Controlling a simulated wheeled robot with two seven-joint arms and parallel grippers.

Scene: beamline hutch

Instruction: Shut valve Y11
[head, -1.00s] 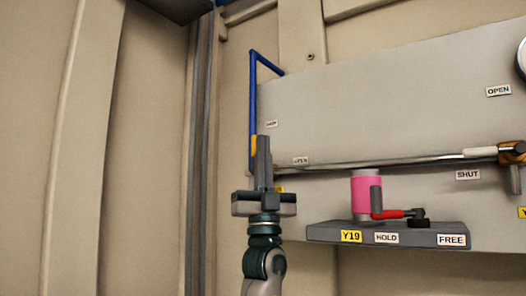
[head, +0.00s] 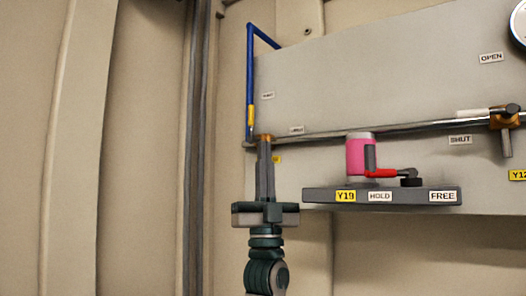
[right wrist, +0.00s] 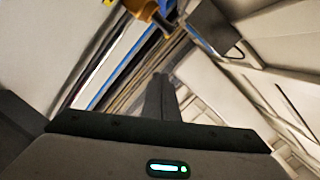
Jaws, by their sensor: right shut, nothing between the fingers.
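My right gripper (head: 264,142) points up in front of the panel's left end, its fingers shut and empty. Its tips overlap a brass fitting (head: 264,137) on the steel pipe; I cannot tell whether they touch. A blue bent bar (head: 250,70) with a yellow section rises at the left. A yellow tag (head: 277,159) is mostly hidden behind the fingers, so its number is unreadable. Two small white labels (head: 267,95) nearby are too small to read surely. The right wrist view shows the closed fingers (right wrist: 160,78) and a brass part with a grey handle (right wrist: 160,25). My left gripper is out of view.
A grey ledge (head: 400,205) marked Y19, HOLD and FREE holds a pink cylinder (head: 360,152) and a red lever (head: 383,173). A brass valve (head: 504,118) between OPEN and SHUT labels is at the right, with a tag partly cut off. A gauge (head: 520,20) is top right.

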